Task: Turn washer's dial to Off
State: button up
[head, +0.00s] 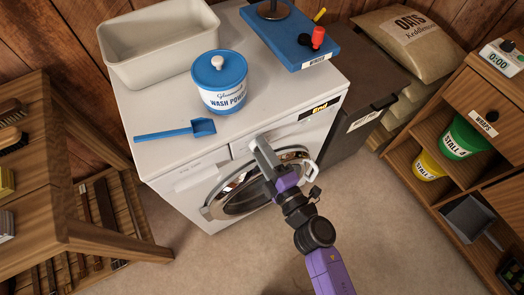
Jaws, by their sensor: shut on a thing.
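The white washer (180,172) stands in the middle of the head view, with its round glass door (235,195) on the front. A small dark display (320,109) on the upper front panel reads "End" in yellow. My gripper (261,147) reaches up to the control panel, left of the display. It is shut at the place of the dial. The dial is hidden behind the fingers, so I cannot see its pointer or setting.
On the washer's top are a beige tub (158,58), a wash powder tin (221,95), a blue scoop (180,130) and a blue board (290,45). A wooden rack (40,170) stands left, a shelf unit (470,185) right. The floor before the washer is clear.

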jog(key=shift+f+n, duration=0.1)
jog(key=shift+n, duration=0.8)
jog(key=o, duration=1.3)
jog(key=shift+b+v, duration=0.35)
jog(key=shift+v, duration=3.55)
